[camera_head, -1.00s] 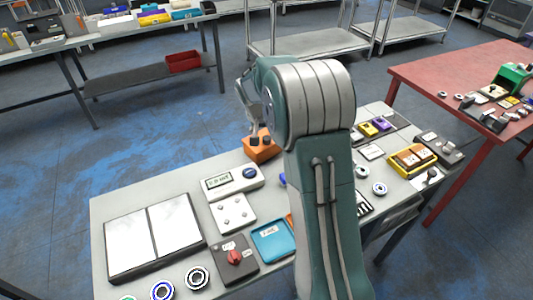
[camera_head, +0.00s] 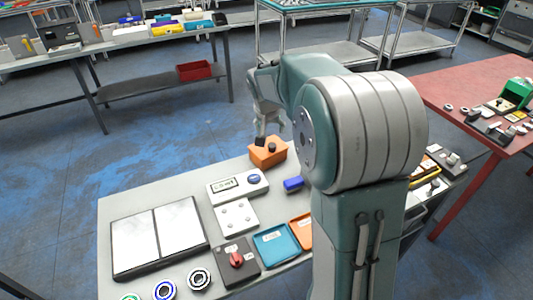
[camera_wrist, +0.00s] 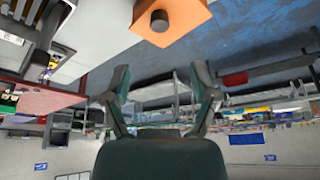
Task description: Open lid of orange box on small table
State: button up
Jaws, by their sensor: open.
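The orange box (camera_head: 268,154) sits at the far edge of the small grey table (camera_head: 160,194), partly behind my gripper. In the wrist view the orange box (camera_wrist: 180,22) is at the top edge, partly cut off, with a dark round knob (camera_wrist: 159,20) on its orange face. My gripper (camera_wrist: 162,74) is open, with its two fingers spread and nothing between them. In the head view my gripper (camera_head: 268,132) hangs just above the box. Whether a fingertip touches the box or knob I cannot tell.
On the small table are a display device (camera_head: 237,186), a double white panel (camera_head: 158,237), a blue tray (camera_head: 276,244), a box with a red knob (camera_head: 237,257) and a blue block (camera_head: 293,184). My arm hides the table's right part. A red table (camera_head: 478,82) stands at right.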

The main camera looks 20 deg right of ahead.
jog(key=s+a+r+n, duration=0.1)
jog(key=s+a+r, duration=0.1)
jog(key=s, duration=0.3)
jog(key=s+a+r+n, duration=0.1)
jog(key=s+a+r, duration=0.1)
jog(key=s, duration=0.4)
jog(key=s+a+r+y, duration=0.1)
jog(key=s+a+r, duration=0.1)
jog(key=s+a, duration=0.2)
jog(key=shift+s+r+n+t, duration=0.4)
jog(key=shift+s, duration=0.35)
